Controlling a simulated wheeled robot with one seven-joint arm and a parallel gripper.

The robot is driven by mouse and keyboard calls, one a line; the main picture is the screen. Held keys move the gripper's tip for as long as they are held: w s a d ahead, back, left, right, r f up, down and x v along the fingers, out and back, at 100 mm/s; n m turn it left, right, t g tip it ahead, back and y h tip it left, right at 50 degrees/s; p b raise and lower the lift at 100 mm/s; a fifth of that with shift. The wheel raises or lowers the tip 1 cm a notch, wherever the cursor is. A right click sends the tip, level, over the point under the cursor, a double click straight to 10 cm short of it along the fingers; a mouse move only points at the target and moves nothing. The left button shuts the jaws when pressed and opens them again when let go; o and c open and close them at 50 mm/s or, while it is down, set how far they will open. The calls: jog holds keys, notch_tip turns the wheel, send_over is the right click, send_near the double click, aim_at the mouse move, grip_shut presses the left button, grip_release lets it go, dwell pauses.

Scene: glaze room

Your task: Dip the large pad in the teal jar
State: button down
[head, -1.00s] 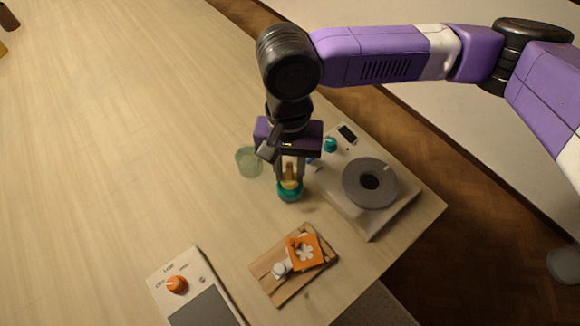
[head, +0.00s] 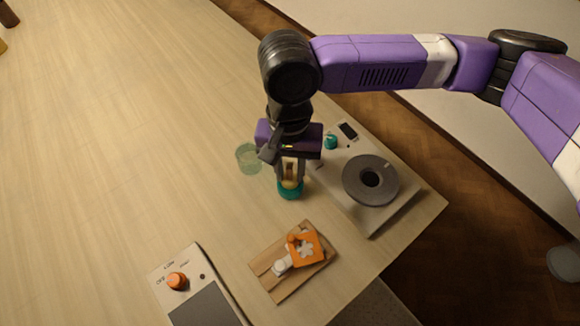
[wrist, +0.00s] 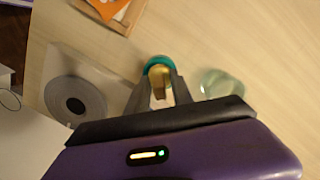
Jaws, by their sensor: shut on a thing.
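The teal jar (head: 290,191) stands on the table below my gripper, left of the wheel device. My gripper (head: 291,177) points down over the jar and is shut on a pale wooden thing with a yellowish end, likely the large pad (head: 291,184). The pad's lower end is at or inside the jar's mouth; how deep I cannot tell. In the wrist view the teal jar rim (wrist: 159,63) curves around the yellowish end between my fingertips.
A clear greenish glass (head: 248,158) stands left of my gripper. A grey wheel device (head: 371,180) with a teal knob is at right. A wooden board (head: 275,287) bears an orange stencil (head: 305,248) and a white piece. An orange-knobbed device (head: 178,281) sits front left.

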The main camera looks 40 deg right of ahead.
jog(key=shift+f, duration=0.45)
jog(key=shift+s+f, duration=0.15)
jog(key=shift+f, duration=0.5)
dwell(0.8)
jog(key=shift+r, duration=0.1)
notch_tip(320, 180, up, 6)
jog(key=p, duration=0.6)
jog(key=shift+r+p, duration=0.2)
jog(key=shift+p, duration=0.15)
